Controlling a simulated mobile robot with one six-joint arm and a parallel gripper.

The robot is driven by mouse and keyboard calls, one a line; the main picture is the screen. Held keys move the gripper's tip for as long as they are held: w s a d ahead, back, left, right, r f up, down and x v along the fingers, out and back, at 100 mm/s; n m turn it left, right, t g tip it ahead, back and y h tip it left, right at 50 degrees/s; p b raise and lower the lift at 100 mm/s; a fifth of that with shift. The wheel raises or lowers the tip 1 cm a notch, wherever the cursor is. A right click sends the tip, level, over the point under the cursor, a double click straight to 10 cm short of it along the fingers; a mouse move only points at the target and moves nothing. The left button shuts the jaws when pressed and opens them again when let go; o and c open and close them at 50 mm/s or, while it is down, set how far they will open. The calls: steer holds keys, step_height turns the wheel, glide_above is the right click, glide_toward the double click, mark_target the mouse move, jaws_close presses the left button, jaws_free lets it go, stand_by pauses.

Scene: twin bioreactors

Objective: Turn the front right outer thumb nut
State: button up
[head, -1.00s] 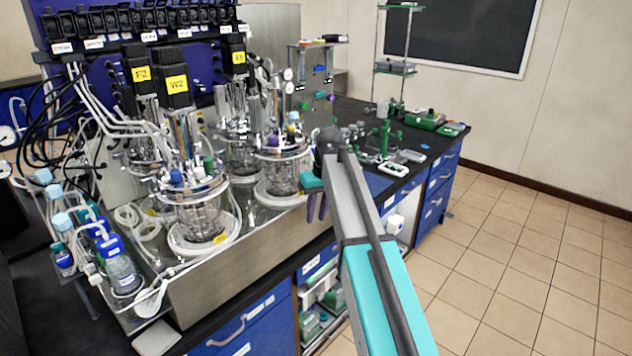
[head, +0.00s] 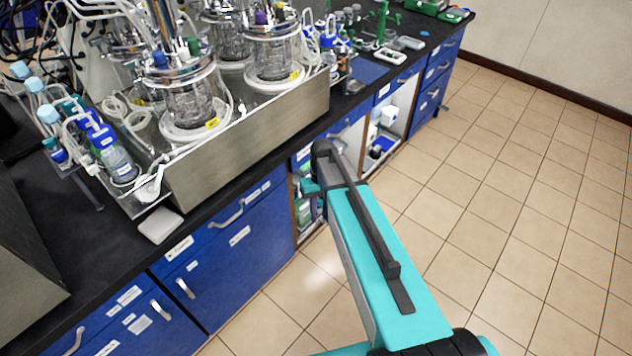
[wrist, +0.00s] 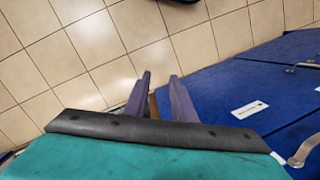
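Glass bioreactor vessels with metal head plates stand in a raised steel tray on the bench. The front right vessel (head: 272,55) and the front left vessel (head: 188,97) show in the head view, their tops partly cut off by the upper edge. Thumb nuts are too small to make out. In the head view my arm's end is low in front of the bench cabinets, apart from the vessels, and hides my fingers. In the wrist view my gripper (wrist: 160,80) has two purple fingers standing apart, with nothing held between them.
The steel tray (head: 250,125) has an upright front wall. Bottles (head: 118,160) crowd its left end. Blue cabinets (head: 235,245) lie below the black bench edge, with an open bay (head: 395,115) at right. The tiled floor (head: 520,220) is clear at right.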

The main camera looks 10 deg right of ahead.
steer(key=s+f+g, duration=0.1)
steer(key=s+f, duration=0.5)
steer(key=s, duration=0.5)
steer(key=s+f+g, duration=0.1)
steer(key=s+f, duration=0.6)
steer(key=s, duration=0.4)
steer(key=s+f+m+g, duration=0.1)
steer(key=s+f, duration=0.5)
steer(key=s, duration=0.5)
steer(key=shift+s+f+g+h+b, duration=0.2)
steer(key=shift+s+g+h+b, duration=0.2)
